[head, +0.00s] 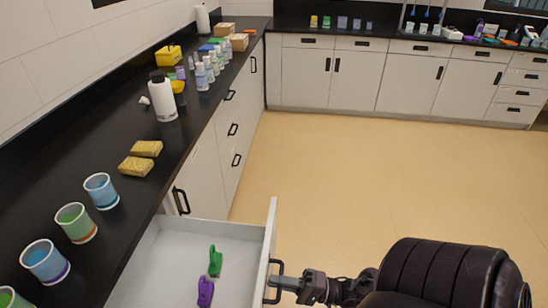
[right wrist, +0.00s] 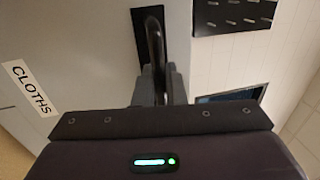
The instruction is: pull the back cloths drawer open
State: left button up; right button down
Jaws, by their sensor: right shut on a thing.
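The cloths drawer (head: 185,245) stands well out from the left counter in the head view, its inside showing. A green item (head: 215,261) and a purple item (head: 205,292) lie in it. My right gripper (head: 285,284) is at the black bar handle (head: 275,268) on the drawer's front. In the right wrist view the gripper (right wrist: 157,88) is shut on the handle (right wrist: 154,45), and a white label (right wrist: 30,88) reading CLOTHS is on the front. My left gripper is not in view.
The left counter (head: 60,160) holds several cups, two yellow sponges (head: 140,158), a white bottle (head: 162,97) and smaller bottles. Cabinets (head: 400,75) line the far wall. The tan floor (head: 350,180) right of the drawer is clear.

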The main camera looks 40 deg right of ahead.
dwell(0.3)
jog(key=c, duration=1.9)
grip_release()
jog(key=shift+d, duration=0.1)
jog(key=b+v, duration=0.2)
jog(key=v, duration=0.5)
jog(key=shift+s+d, duration=0.2)
jog(key=shift+s, duration=0.15)
